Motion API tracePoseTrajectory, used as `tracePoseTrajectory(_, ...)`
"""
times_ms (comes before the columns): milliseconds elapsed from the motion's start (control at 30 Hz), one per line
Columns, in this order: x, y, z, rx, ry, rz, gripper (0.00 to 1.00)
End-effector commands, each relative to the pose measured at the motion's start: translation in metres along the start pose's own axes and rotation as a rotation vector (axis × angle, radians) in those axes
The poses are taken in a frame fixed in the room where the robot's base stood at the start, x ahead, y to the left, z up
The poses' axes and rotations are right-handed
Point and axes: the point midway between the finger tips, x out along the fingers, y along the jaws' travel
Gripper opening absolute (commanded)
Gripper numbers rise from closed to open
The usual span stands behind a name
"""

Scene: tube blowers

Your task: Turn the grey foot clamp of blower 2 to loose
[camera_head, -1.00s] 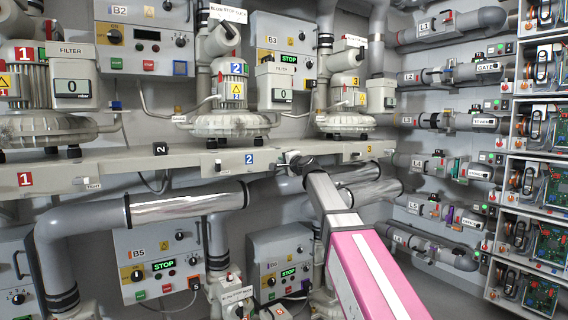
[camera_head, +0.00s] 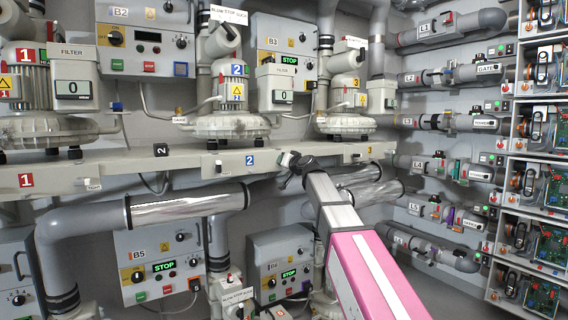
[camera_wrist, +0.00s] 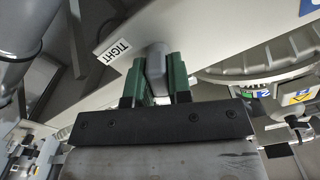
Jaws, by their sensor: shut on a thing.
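The grey foot clamp (camera_wrist: 155,62) shows in the wrist view between the two green fingers of my gripper (camera_wrist: 157,78), which is shut on it. It sits at the edge of the pale rail, beside a white TIGHT label (camera_wrist: 115,51). The rail edge runs slanted to the fingers. In the head view my gripper (camera_head: 293,165) is at the front of the rail, right of the blue 2 label; the clamp is mostly hidden there. Blower 2 (camera_head: 232,122) stands on the rail above, with a blue 2 on its motor.
The pale rail (camera_head: 130,172) runs across under all the blowers. Shiny pipes (camera_head: 188,207) lie below it, close to my arm. Control box B5 (camera_head: 160,262) is lower left. Racks of circuit boards (camera_head: 545,190) stand at the right.

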Motion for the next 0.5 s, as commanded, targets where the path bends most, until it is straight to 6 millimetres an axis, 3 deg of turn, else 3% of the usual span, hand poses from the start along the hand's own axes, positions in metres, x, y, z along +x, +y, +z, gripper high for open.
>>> tracePoseTrajectory(500, -0.0005, -0.0029, 0.0013, -0.368, -0.001, 0.0, 0.0)
